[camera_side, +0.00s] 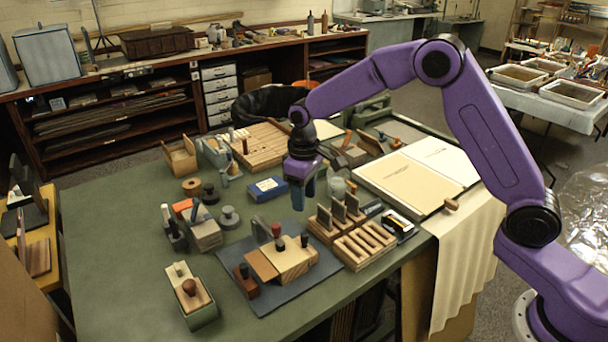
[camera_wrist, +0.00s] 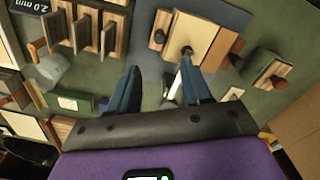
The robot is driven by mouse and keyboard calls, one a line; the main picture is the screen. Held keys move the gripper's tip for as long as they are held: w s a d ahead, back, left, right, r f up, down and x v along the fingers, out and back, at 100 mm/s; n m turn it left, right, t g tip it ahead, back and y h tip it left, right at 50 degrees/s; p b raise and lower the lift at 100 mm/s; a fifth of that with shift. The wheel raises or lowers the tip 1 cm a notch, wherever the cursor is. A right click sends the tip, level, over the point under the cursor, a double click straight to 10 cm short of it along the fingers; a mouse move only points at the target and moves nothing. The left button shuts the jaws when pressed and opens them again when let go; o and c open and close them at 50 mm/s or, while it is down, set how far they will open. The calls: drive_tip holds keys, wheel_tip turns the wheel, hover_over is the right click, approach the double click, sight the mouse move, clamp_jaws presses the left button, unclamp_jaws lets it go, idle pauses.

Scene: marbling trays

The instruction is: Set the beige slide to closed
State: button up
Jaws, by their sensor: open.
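A green box (camera_side: 203,318) with a pale beige wooden top (camera_side: 181,271) and a round brown knob (camera_side: 189,287) stands at the table's front left. The beige top looks like the slide, but its exact position is hard to read. A similar wood-topped box shows at the right of the wrist view (camera_wrist: 266,72); I cannot tell if it is the same. My gripper (camera_side: 304,200) points down above the table's middle, well right of the green box. In the wrist view its two blue fingers (camera_wrist: 160,80) stand apart. No held object is clear, though a pale narrow thing shows beside the right finger.
A wooden block (camera_side: 290,262) with knobs sits on a dark mat (camera_side: 262,308) below my gripper. A slatted wooden rack (camera_side: 366,246) stands to its right. A blue box (camera_side: 267,188) and a grey box with tools (camera_side: 205,237) lie left.

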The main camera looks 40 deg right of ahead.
drive_tip(key=shift+r, duration=2.7)
drive_tip(key=s+r+n, duration=0.2)
drive_tip(key=s, duration=0.7)
drive_tip(key=s+r+n, duration=0.2)
drive_tip(key=s, duration=0.7)
drive_tip(key=s+d+f+n, duration=0.1)
drive_tip(key=s+d, duration=0.3)
drive_tip(key=s, duration=0.5)
drive_tip(key=s+d+f+n, duration=0.1)
drive_tip(key=s+d, duration=0.3)
drive_tip(key=s, duration=0.5)
drive_tip(key=shift+s+d+n+y, duration=0.25)
drive_tip(key=shift+s+n+y, duration=0.05)
drive_tip(key=shift+n, duration=0.3)
